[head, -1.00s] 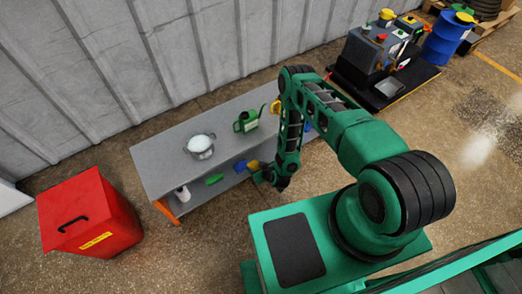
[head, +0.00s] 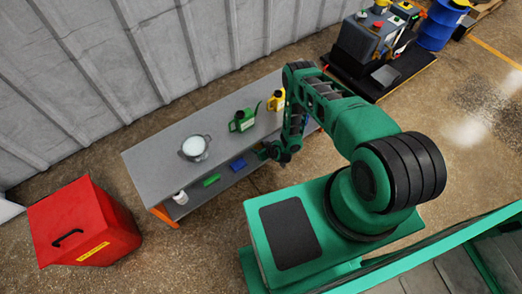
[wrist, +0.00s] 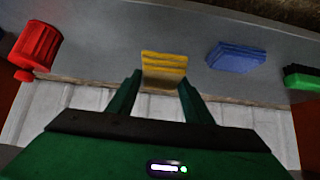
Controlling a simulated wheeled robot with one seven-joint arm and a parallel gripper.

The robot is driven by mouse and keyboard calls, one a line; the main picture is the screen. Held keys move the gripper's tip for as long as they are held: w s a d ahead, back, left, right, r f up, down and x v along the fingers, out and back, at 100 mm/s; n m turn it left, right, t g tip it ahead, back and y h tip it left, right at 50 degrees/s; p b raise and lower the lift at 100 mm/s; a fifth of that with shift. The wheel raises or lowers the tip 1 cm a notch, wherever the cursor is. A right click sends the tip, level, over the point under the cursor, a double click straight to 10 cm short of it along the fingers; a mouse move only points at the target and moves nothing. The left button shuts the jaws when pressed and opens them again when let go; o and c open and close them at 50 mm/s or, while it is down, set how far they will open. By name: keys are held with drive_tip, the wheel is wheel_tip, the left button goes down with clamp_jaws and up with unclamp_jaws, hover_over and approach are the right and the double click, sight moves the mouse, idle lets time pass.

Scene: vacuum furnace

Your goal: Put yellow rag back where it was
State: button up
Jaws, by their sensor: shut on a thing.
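The yellow rag (wrist: 164,66) is a folded, ridged block between my gripper's two fingers in the wrist view. My gripper (wrist: 160,92) is shut on it, at the grey lower shelf (wrist: 110,45) of the workbench. I cannot tell whether the rag touches the shelf. In the head view my gripper (head: 268,152) is at the bench's front side, by the lower shelf, and the rag is hidden there. A blue rag (wrist: 236,56) lies to the right of the yellow one in the wrist view, with a green rag (wrist: 302,79) further right.
A red cylindrical thing (wrist: 36,46) is at the left of the wrist view. The bench top (head: 160,165) carries a pot (head: 195,147), a green can (head: 242,120) and a yellow can (head: 277,100). A red box (head: 85,225) stands on the floor at left.

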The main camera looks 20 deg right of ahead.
drive_tip(key=shift+w+d+f, duration=0.7)
drive_tip(key=shift+d+f, duration=0.05)
drive_tip(key=shift+d, duration=0.05)
drive_tip(key=shift+f, duration=1.9)
drive_tip(key=o, duration=1.1)
drive_tip(key=v, duration=1.2)
